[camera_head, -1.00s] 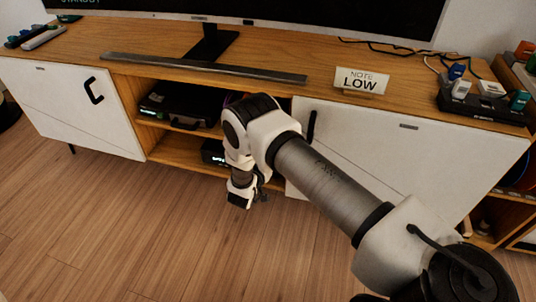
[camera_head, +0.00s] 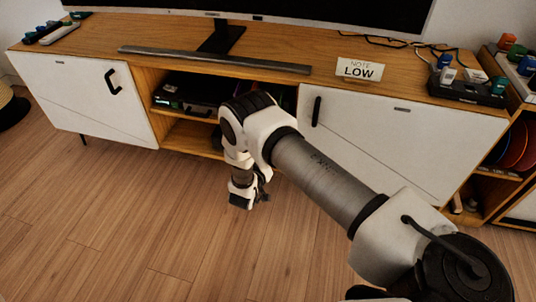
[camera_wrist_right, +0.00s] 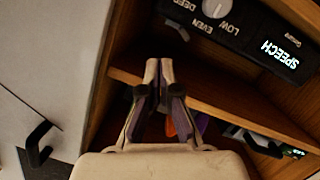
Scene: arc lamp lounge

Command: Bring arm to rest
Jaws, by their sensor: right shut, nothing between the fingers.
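My right arm comes in from the lower right of the head view and bends down in front of the media cabinet (camera_head: 110,62). My right gripper (camera_head: 262,198) hangs low before the cabinet's open middle bay, small and partly hidden by the wrist. In the right wrist view my right gripper (camera_wrist_right: 160,66) is shut and empty, its two fingertips together. It points toward the open shelves and appears clear of them. My left gripper is not in view.
A white door (camera_head: 385,135) with a black handle stands beside the arm. The middle shelf (camera_wrist_right: 205,88) shows close in the wrist view, near a black device (camera_wrist_right: 250,35) with a knob and "SPEECH" lettering. The wooden floor (camera_head: 130,225) at left is clear.

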